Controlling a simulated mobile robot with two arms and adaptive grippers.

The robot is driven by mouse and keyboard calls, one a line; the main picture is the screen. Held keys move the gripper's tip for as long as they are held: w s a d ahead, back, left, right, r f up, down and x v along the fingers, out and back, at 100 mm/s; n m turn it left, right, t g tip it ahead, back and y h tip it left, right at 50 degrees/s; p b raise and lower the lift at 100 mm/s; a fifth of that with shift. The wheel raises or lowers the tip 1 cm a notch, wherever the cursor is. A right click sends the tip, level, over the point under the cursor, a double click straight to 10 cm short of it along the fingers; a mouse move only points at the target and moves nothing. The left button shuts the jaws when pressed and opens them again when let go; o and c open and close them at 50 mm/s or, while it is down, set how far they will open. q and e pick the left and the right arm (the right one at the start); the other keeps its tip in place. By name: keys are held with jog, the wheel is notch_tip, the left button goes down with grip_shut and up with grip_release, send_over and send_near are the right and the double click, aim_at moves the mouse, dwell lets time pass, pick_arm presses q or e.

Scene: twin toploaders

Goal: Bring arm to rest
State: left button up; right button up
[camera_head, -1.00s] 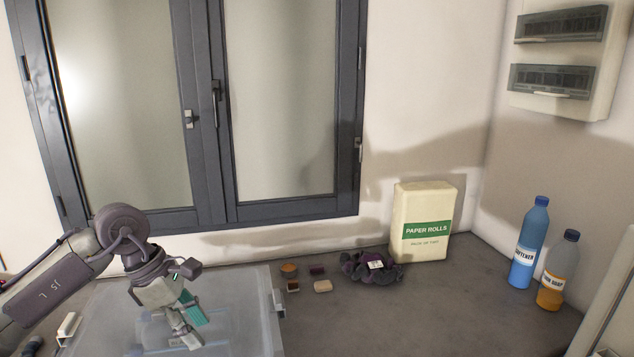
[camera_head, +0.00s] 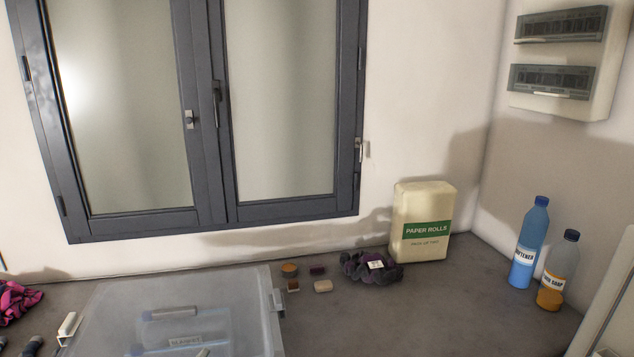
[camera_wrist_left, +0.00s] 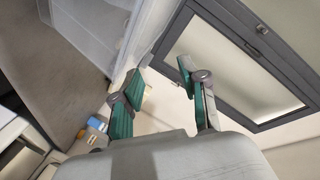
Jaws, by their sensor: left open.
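My left gripper (camera_wrist_left: 159,78) shows in the left wrist view with its two teal-padded fingers apart and nothing between them. Beyond it are the window and the wall. The left arm does not show clearly in the head view. My right gripper is in neither view.
A translucent lidded box (camera_head: 245,300) stands on the grey counter (camera_head: 400,315) at the lower left. Small blocks and a dark scrunched cloth (camera_head: 370,267) lie right of it.

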pick_arm(q)
jog(key=s+a+f+n+g, duration=0.1)
jog(key=s+f+n+g, duration=0.2)
jog(key=s+f+g, duration=0.55)
jog(key=s+a+f+n+g, duration=0.1)
jog(key=s+f+n+g, duration=0.3)
jog(key=s+f, duration=0.8)
jog(key=s+f+g+b, duration=0.1)
jog(key=s+f+b, duration=0.25)
jog(key=f, duration=2.15)
jog(key=s+a+f+g+b, duration=0.1)
jog(key=s+a+f+b, duration=0.1)
jog(key=s+f, duration=1.5)
notch_tip(320, 180, down, 3)
jog(key=shift+s+a+r+m+y, duration=0.1)
jog(key=shift+s+a+m+y, duration=0.25)
jog(key=shift+a, duration=0.3)
jog(key=shift+g, duration=0.25)
